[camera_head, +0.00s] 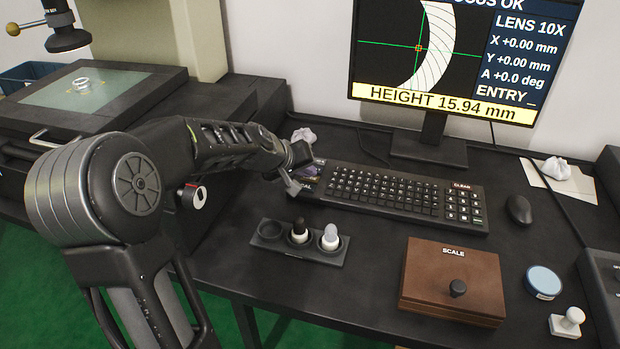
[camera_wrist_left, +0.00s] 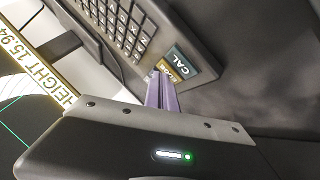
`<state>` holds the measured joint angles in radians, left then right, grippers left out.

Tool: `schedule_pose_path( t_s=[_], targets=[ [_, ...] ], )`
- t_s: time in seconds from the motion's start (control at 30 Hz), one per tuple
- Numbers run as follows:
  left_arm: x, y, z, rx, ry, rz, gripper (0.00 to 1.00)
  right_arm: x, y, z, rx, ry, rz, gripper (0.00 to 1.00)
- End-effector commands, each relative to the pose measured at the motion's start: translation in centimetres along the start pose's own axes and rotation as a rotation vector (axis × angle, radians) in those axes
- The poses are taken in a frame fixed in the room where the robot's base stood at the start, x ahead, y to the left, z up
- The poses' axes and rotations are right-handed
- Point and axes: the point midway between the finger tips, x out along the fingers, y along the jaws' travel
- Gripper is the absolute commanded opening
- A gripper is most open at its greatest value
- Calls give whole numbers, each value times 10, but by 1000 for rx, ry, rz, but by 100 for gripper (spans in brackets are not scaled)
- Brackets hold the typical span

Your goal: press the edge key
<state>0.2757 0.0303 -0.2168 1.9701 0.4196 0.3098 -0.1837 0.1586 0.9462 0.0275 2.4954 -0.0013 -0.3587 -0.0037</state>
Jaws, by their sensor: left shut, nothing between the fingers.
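The edge key (camera_wrist_left: 169,71) is a small tan key with lettering, beside the larger teal CAL key (camera_wrist_left: 182,60) at the end of the black keyboard (camera_head: 395,194). My left gripper (camera_head: 291,187) is at the keyboard's left end, with its fingers pointing down and together, holding nothing. In the left wrist view the fingertips (camera_wrist_left: 160,76) are right at the edge key and cover part of it. I cannot tell whether they touch it. In the head view the edge key is not clear behind the gripper. My right gripper is not in view.
A monitor (camera_head: 434,138) stands behind the keyboard, showing "HEIGHT 15.94 mm" and "ENTRY _". A stamp holder (camera_head: 270,232), a brown SCALE box (camera_head: 420,285) and a blue round tin (camera_head: 543,281) lie in front. A mouse (camera_head: 519,209) is at right.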

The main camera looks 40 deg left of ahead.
Motion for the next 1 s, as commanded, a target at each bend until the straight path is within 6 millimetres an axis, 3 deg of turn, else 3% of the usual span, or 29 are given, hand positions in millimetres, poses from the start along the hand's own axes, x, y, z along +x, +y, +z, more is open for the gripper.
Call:
schedule_pose_path(
  t_s=[1.0],
  targets=[
    [-12, 9, -8, 0, -1, 0, 0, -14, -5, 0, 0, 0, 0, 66]
  ],
)
